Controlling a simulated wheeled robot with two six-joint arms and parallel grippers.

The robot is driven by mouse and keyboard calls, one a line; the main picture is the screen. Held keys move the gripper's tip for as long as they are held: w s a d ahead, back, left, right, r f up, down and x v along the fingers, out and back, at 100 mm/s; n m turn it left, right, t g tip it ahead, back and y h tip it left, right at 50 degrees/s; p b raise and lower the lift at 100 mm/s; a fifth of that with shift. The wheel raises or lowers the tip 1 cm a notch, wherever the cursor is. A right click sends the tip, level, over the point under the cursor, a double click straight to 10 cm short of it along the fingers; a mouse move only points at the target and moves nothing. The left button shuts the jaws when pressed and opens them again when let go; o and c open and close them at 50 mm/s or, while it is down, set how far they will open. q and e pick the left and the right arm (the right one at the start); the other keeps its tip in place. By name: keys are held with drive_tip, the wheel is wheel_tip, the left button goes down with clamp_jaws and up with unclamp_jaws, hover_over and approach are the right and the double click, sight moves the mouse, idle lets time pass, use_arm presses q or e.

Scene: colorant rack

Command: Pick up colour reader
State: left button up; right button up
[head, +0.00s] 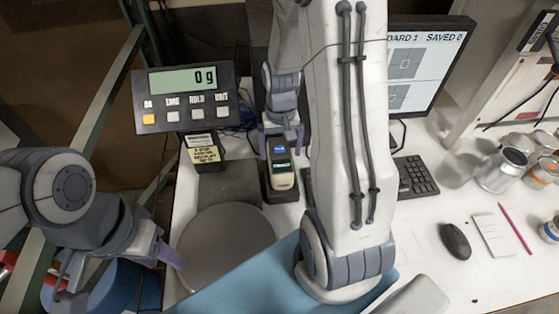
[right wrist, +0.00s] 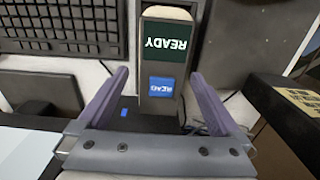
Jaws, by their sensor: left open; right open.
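The colour reader (head: 283,180) is a small handheld device with a dark screen and a pale lower end. It stands in a dark dock (head: 272,194) on the counter, right of the scale. In the right wrist view the reader (right wrist: 168,62) shows "READY" and a blue "READ" label, upside down. My right gripper (head: 281,138) is open at the reader's far end. In the wrist view its purple fingers (right wrist: 160,73) stand on either side of the reader, with visible gaps. My left gripper (head: 120,272) is open and empty at the lower left.
A scale with a round pan (head: 226,245) and a display (head: 187,97) reading 0 g stands left of the reader. A monitor (head: 425,60), keyboard (head: 412,178), mouse (head: 455,241) and several cans (head: 502,170) are to the right. My right arm hides the middle.

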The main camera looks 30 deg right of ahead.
wheel_tip(320, 180, down, 5)
drive_tip(key=shift+s+a+r+p, duration=0.1)
drive_tip(key=shift+a+p, duration=0.05)
drive_tip(key=shift+p, duration=0.55)
drive_tip(key=c, duration=1.5)
clamp_jaws()
drive_tip(key=shift+r, duration=0.1)
